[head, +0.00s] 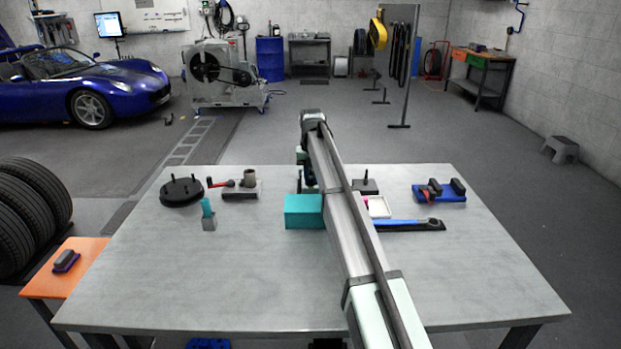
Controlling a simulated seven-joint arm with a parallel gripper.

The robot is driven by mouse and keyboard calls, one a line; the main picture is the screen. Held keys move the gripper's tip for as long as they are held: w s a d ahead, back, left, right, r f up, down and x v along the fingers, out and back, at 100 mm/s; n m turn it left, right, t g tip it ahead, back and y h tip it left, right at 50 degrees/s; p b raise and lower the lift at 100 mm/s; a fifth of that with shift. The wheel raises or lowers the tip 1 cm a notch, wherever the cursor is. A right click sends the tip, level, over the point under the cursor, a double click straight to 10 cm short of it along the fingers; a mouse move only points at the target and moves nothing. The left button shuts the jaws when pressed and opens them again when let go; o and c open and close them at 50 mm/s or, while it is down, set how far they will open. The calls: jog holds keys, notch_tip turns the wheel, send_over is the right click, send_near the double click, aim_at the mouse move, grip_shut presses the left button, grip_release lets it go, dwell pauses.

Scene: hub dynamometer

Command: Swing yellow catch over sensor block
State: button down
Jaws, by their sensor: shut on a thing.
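My gripper (308,188) points down at the back middle of the grey workbench, just behind a teal box (303,212). My arm covers part of it. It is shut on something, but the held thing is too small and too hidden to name. I cannot make out a yellow catch on the bench. I cannot tell which part is the sensor block. A grey block with a grey cylinder and a red-handled lever (243,188) stands left of the gripper. A blue fixture with dark blocks (439,191) stands at the right.
A black disc with pegs (181,191) and a small teal-topped block (208,215) lie at the left. A white tray (378,207), a blue-and-black tool (408,225) and a dark pegged block (365,187) lie right of my arm. The bench's front left is clear.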

jog(key=c, duration=1)
grip_release()
jog(key=shift+c, duration=0.2)
jog(key=shift+r, duration=0.1)
notch_tip(320, 180, up, 14)
